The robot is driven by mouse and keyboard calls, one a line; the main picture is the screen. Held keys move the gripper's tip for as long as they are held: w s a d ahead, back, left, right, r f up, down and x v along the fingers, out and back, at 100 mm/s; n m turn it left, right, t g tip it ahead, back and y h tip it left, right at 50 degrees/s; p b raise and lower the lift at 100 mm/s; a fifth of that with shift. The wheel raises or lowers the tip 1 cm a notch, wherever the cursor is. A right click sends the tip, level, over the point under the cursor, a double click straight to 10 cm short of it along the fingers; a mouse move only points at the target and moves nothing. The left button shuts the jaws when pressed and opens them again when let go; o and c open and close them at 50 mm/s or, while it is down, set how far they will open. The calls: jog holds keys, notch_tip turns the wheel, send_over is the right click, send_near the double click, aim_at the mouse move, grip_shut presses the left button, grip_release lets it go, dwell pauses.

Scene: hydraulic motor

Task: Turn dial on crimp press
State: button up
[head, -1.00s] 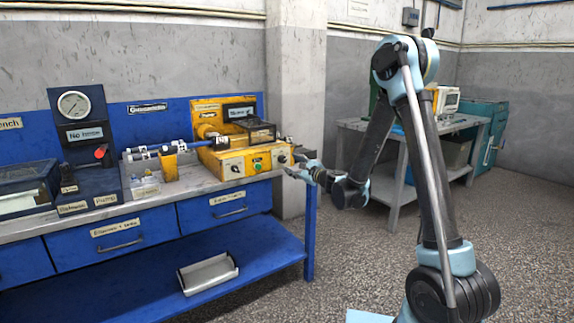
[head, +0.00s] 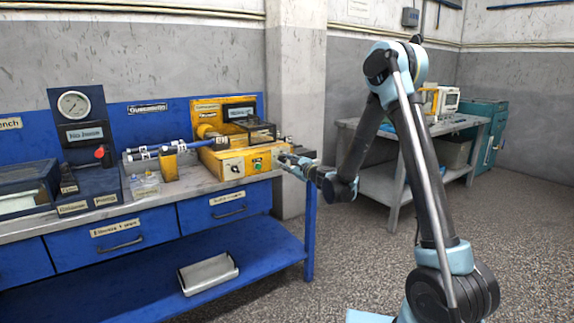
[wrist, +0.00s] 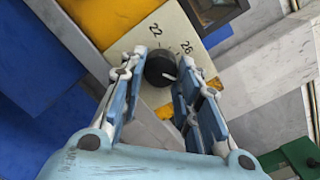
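In the head view my gripper (head: 286,160) is at the right end of the press panel and hides the dial there.
The blue bench (head: 290,235) has drawers and a lower shelf with a metal tray (head: 208,273). A grey table (head: 385,180) stands behind my arm. The floor to the right is clear.

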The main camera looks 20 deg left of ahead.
jog(key=shift+n, duration=0.4)
jog(key=n, duration=0.3)
jog(key=shift+r, duration=0.1)
jog(key=n, duration=0.3)
jog(key=shift+r+h, duration=0.1)
jog(key=shift+h, duration=0.3)
jog(key=n, duration=0.4)
jog(key=shift+s, duration=0.1)
jog(key=n, duration=0.3)
jog(key=shift+a+r, duration=0.1)
jog(key=n, duration=0.4)
jog(key=shift+t+h, duration=0.3)
jog(key=shift+h, duration=0.1)
jog(key=n, duration=0.4)
jog(key=shift+r+n+t, duration=0.1)
jog(key=shift+n+t, duration=0.2)
jog(key=shift+n, duration=0.1)
